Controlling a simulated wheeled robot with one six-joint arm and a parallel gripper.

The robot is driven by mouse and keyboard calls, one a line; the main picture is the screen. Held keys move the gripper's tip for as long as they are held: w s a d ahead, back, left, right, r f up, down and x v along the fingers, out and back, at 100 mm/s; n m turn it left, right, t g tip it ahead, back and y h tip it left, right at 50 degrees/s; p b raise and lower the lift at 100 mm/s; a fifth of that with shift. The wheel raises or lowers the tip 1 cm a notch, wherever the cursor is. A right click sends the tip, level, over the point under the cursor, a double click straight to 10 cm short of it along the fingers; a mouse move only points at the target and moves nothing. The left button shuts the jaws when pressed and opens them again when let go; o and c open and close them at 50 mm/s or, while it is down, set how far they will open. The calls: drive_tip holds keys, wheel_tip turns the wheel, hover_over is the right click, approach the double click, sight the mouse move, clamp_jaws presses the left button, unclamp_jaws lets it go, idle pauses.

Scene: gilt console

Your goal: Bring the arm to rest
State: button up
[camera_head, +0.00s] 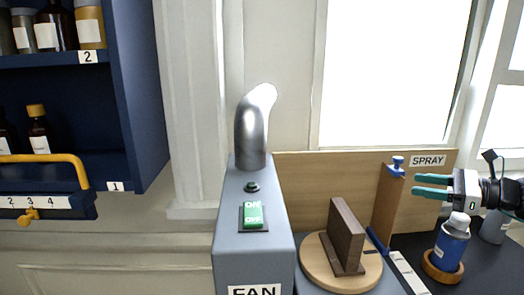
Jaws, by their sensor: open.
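My gripper (432,186) is at the right side of the view, with two green fingers pointing left. The fingers are apart with nothing between them. It is above and a little left of a blue spray can (449,245) with a white cap, which stands upright in a round wooden holder (432,268). The fingertips are near a wooden post (386,208) with a blue clamp knob (397,163) on top, and I cannot tell whether they touch it. My arm reaches in from the right edge.
A grey fan box (254,262) with a green switch (252,215) and silver duct (250,130) stands in the middle. A brown block (345,238) stands on a round wooden turntable (312,265). A grey container (494,228) is at right. Blue shelves (135,90) with bottles are at left.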

drive_tip(key=s+a+f+n+g+h, duration=0.45)
drive_tip(key=s+a+n+g, duration=0.45)
drive_tip(key=s+a+n, duration=0.3)
drive_tip(key=s+a+r+n+h, duration=0.1)
drive_tip(key=s+a+n+h, duration=0.1)
drive_tip(key=s+n+h, duration=0.2)
drive_tip(key=s+a+r+n+h, duration=0.1)
drive_tip(key=s+n+h, duration=0.3)
drive_tip(key=s+n, duration=0.4)
drive_tip(key=shift+s+a, duration=0.35)
drive_tip(key=shift+s, duration=0.5)
